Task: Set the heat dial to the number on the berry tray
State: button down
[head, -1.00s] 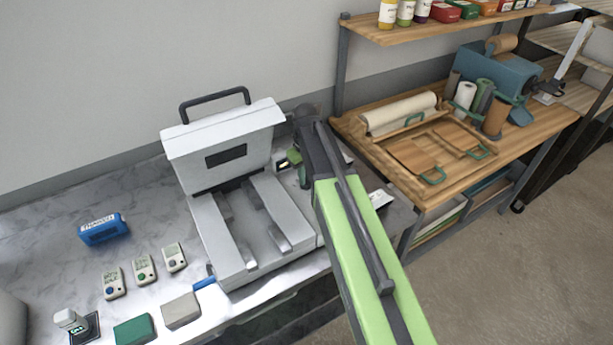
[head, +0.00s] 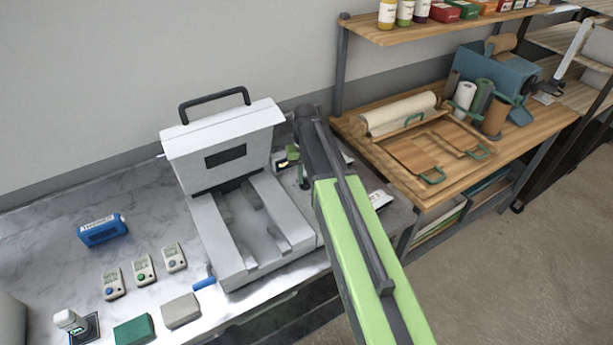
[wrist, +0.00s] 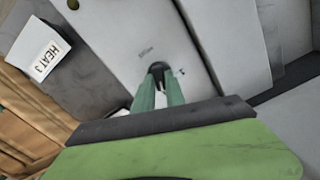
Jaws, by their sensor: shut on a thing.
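A dark round heat dial (wrist: 157,67) sits on the light side panel (wrist: 120,40) of a machine, with small markings close by. My gripper (wrist: 158,90) has its two green fingers closed on the dial. The fingers partly cover the dial, so I cannot read its setting. A white card (wrist: 42,52) reading "HEAT 3" lies at the left of the wrist view. I cannot make out a berry tray. In the head view the white press (head: 255,250) stands open left of my arm, and my arm hides the dial.
Several small timers (head: 143,270), a blue box (head: 102,230), a green block (head: 134,330) and a grey block (head: 181,311) lie on the marble counter. A wooden bench (head: 350,125) with a paper roll (head: 400,115) and boards stands at the right.

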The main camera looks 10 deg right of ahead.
aim_at(305, 180)
jog(key=shift+w, duration=0.15)
jog(key=c, duration=1.4)
grip_release()
notch_tip(305, 180, up, 17)
jog(key=p, duration=1.7)
jog(key=shift+r, duration=0.2)
jog(key=shift+f, duration=0.1)
